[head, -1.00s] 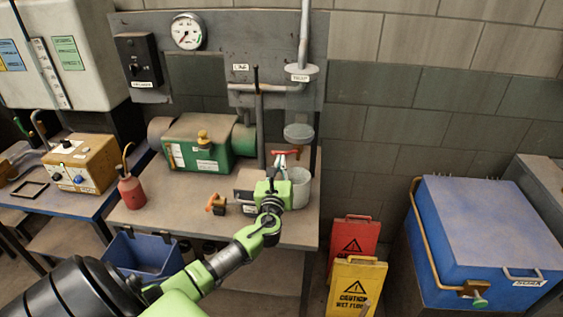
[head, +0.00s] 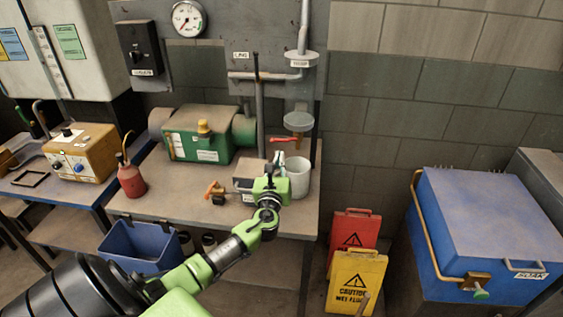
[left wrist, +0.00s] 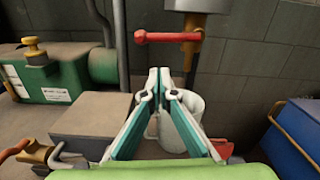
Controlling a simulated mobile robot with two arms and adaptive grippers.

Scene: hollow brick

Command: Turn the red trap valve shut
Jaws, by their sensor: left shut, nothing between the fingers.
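The red trap valve handle (head: 285,139) lies crosswise at the pipe under the grey trap (head: 298,122), above the workbench. In the left wrist view the red handle (left wrist: 168,37) points left from the pipe, with its knobbed end free. My left gripper (head: 277,157) is shut and empty. Its fingertips (left wrist: 158,72) meet just below the handle in the picture, apart from it. A white mug-like container (head: 298,176) stands behind and right of the gripper, partly hidden by the fingers in the wrist view. My right gripper is not in view.
A green machine (head: 200,135), a red oil can (head: 131,180) and a brass valve with an orange handle (head: 215,192) are on the bench to the left. A grey block (left wrist: 90,125) sits beside the fingers. Caution signs (head: 355,280) stand right of the bench.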

